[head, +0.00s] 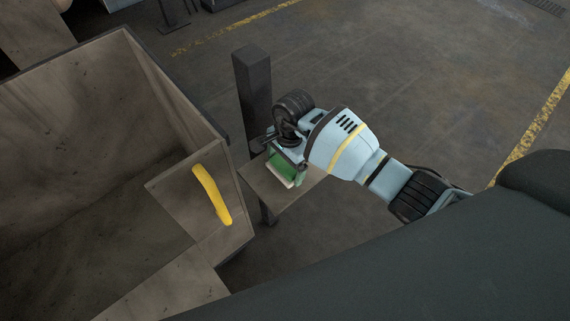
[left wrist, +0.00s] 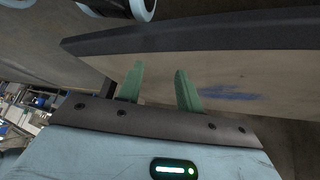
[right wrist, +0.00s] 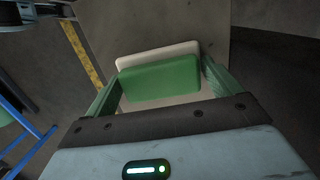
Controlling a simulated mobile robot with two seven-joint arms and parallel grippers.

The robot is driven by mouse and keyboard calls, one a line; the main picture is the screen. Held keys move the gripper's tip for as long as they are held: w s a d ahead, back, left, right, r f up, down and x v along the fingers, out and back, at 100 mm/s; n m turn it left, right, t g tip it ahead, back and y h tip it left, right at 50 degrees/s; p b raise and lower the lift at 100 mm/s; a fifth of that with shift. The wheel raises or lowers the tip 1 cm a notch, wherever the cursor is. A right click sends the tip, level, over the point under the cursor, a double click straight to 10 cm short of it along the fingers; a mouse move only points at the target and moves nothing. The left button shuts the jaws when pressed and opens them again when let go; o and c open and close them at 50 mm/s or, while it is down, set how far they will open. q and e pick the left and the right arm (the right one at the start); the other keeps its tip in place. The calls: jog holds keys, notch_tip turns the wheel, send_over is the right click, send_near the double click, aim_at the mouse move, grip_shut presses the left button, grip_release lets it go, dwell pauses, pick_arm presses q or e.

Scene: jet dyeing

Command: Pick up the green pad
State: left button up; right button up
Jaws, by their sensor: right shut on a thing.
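The green pad (head: 283,172) is a block with a pale, off-white layer along one side. It is at the small brown stand beside the large bin. In the right wrist view the pad (right wrist: 160,80) lies between the two green fingers of my right gripper (right wrist: 162,68), which is shut on it. Whether the pad still touches the stand is unclear. My left gripper (left wrist: 159,76) shows only in the left wrist view; its fingers are apart with nothing between them.
A large brown open bin (head: 165,75) with a yellow handle (head: 211,194) stands left of the small stand (head: 257,184). A dark post (head: 253,95) rises behind the stand. The floor to the right is clear, with yellow lines. A dark-edged panel (left wrist: 215,65) is close ahead of my left fingers.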

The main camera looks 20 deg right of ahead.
aim_at(285, 166)
jog(key=r, duration=0.3)
jog(key=shift+s+d+r, duration=0.1)
jog(key=shift+s+r, duration=0.1)
jog(key=shift+s, duration=0.15)
jog(key=s+d+r, duration=0.1)
jog(key=s, duration=1.4)
jog(key=shift+s+r+p, duration=0.15)
jog(key=shift+r+p, duration=0.05)
jog(key=shift+p, duration=0.25)
jog(key=o, duration=0.5)
jog(key=shift+c, duration=0.2)
jog(key=c, duration=0.4)
jog(key=shift+o, duration=0.2)
jog(key=w+d+r+n, duration=0.2)
jog(key=w+r+n, duration=0.1)
jog(key=r+n, duration=0.4)
jog(key=w+d+r+n+h, duration=0.1)
jog(key=w+r+n, duration=0.3)
jog(key=r, duration=0.9)
jog(key=d+n, duration=0.1)
jog(key=n, duration=0.2)
jog(key=shift+d+g, duration=0.3)
jog(key=shift+g, duration=0.1)
